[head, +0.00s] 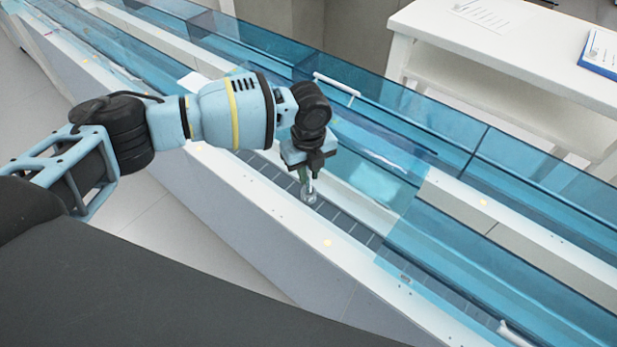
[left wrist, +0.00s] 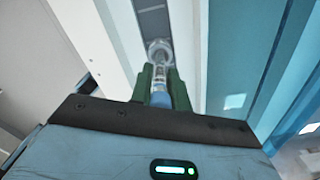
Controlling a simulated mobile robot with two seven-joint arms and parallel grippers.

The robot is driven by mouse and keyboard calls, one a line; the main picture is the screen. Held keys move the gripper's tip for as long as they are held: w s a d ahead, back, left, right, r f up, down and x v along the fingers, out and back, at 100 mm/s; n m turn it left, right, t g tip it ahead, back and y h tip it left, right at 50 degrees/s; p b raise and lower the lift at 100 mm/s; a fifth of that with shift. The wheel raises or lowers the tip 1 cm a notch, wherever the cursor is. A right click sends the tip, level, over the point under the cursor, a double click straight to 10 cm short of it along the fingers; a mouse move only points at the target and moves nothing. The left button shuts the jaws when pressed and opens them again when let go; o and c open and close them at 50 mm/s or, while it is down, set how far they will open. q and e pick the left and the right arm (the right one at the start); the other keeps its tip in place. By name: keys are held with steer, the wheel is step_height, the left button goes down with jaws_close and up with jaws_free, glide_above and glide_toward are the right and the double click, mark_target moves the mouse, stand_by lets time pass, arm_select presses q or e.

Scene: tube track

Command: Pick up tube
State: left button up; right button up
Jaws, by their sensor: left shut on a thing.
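My left gripper (head: 312,172) reaches down into the open stretch of the track (head: 352,228). It is shut on a clear tube (head: 308,192). In the left wrist view the tube (left wrist: 160,52) sits between the green fingers of my left gripper (left wrist: 161,84), with its round clear end pointing away over the dark belt. A blue part shows between the fingers. In the head view the tube hangs below the fingers over the belt; I cannot tell whether it touches the belt. My right gripper is not in view.
Blue transparent covers (head: 500,270) enclose the track on both sides of the opening. A white handle (head: 337,86) sits on the cover behind my gripper. A white table (head: 500,50) with a blue clipboard (head: 600,55) stands at the back right.

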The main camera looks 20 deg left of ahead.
arm_select(q)
step_height(320, 180, up, 8)
steer(key=shift+f, duration=0.25)
steer(key=shift+f, duration=0.1)
